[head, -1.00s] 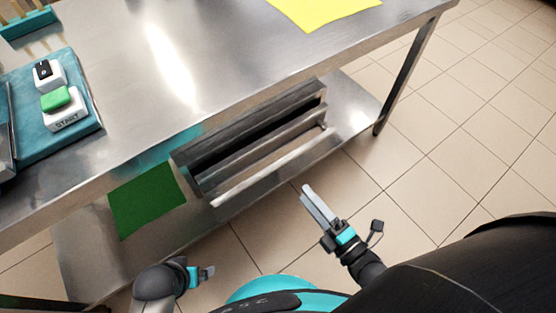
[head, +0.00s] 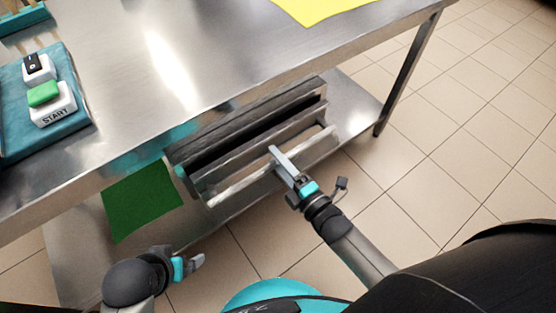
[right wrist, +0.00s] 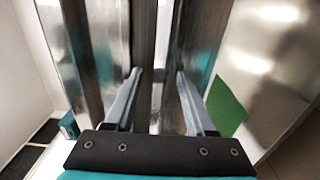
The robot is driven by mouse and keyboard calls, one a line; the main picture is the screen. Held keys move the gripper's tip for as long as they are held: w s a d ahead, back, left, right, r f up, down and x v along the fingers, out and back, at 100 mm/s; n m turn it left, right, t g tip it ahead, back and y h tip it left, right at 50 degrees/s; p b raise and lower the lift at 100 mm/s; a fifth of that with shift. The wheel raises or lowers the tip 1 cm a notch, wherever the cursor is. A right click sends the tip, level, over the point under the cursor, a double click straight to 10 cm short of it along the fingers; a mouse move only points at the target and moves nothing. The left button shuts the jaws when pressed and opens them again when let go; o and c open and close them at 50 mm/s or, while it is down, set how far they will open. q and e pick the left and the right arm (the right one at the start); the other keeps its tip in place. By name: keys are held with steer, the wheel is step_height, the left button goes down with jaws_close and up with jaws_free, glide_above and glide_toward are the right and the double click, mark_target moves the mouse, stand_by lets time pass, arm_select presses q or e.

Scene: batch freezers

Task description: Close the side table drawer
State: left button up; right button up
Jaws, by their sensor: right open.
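The side table drawer (head: 225,172) is a metal drawer under the table top, pulled out a little, with a dark gap behind its front. A long bar handle (head: 240,185) runs along its front. My right gripper (head: 275,152) is at the handle, right of its middle, and its fingers overlap the bar in the head view. In the right wrist view the two fingers (right wrist: 155,85) are apart, with metal drawer parts between and beyond them. I cannot tell whether they touch the bar. My left gripper (head: 196,262) is low at the left, away from the drawer; its jaw state is unclear.
The steel table top (head: 200,60) lies above the drawer. A blue tray with a START button (head: 52,105) is at the left. A green sheet (head: 142,200) lies on the lower shelf, and a yellow sheet (head: 315,8) is on top. Tiled floor (head: 440,170) is clear at right.

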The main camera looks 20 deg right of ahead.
mark_target(268, 153)
steer(key=shift+c, duration=0.2)
jaws_close()
stand_by(1.1)
steer(key=b+x, duration=0.1)
steer(key=x, duration=0.3)
arm_select(q)
steer(key=shift+r, duration=0.9)
